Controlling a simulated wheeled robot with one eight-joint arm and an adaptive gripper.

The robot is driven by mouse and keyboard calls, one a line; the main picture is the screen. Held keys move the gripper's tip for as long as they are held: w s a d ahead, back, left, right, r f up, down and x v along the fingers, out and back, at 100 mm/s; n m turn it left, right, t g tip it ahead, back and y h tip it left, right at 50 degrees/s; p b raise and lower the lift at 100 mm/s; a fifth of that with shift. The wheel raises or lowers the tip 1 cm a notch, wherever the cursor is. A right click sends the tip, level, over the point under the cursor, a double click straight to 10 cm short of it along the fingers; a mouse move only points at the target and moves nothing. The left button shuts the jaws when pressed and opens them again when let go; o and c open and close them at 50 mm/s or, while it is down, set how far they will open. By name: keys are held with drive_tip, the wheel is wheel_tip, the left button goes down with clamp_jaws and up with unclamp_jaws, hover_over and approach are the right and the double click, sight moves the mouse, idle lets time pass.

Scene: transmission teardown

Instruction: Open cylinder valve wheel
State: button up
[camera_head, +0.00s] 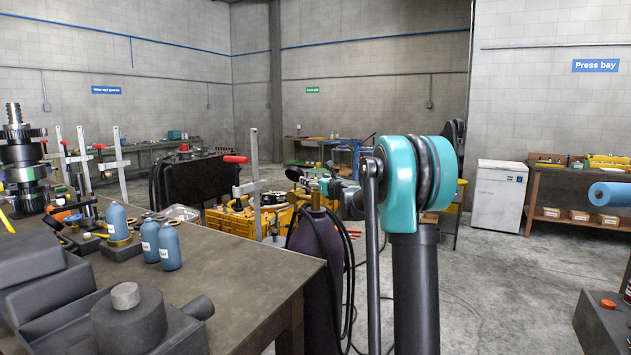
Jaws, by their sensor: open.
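A tall dark purple gas cylinder (316,255) stands upright beside the right end of the workbench. Its valve fittings (315,196) show at the top, with a small round dark part at their upper left. The valve wheel is too small to make out clearly. My arm, with a large teal joint, rises in front at right of centre. My gripper (332,188) shows only in part, small and dark, left of the teal joint, close to the valve top. It is open; I cannot tell whether it touches the wheel.
The workbench (245,262) at left holds blue bottles (170,246), dark blocks and a gear stack (22,160). Black hoses (349,285) hang beside the cylinder. A yellow crate (235,222) stands behind the bench. Open floor lies right of my arm, before a white cabinet (497,195).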

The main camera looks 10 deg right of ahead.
drive_tip(key=shift+c, duration=0.2)
drive_tip(key=c, duration=1.1)
drive_tip(key=shift+c, duration=0.2)
drive_tip(key=shift+d+n+y, duration=0.1)
drive_tip(key=shift+n+y, duration=0.2)
drive_tip(key=shift+y, duration=0.1)
drive_tip(key=shift+n+g+y, duration=0.6)
drive_tip(key=shift+y, duration=0.3)
drive_tip(key=n+g+y, duration=0.5)
drive_tip(key=y, duration=0.1)
drive_tip(key=shift+g, duration=0.4)
drive_tip(key=n+g+y, duration=0.1)
drive_tip(key=n+g, duration=0.1)
drive_tip(key=g, duration=0.1)
drive_tip(key=n+g+y, duration=0.1)
drive_tip(key=n+g, duration=0.1)
drive_tip(key=g, duration=0.1)
drive_tip(key=shift+n+y, duration=0.3)
drive_tip(key=shift+y, duration=0.1)
drive_tip(key=shift+s+n+g, duration=0.1)
drive_tip(key=shift+n+g, duration=1.1)
drive_tip(key=shift+g, duration=0.6)
drive_tip(key=shift+a+n+g, duration=0.2)
drive_tip(key=shift+n+g, duration=0.9)
drive_tip(key=shift+g, duration=0.7)
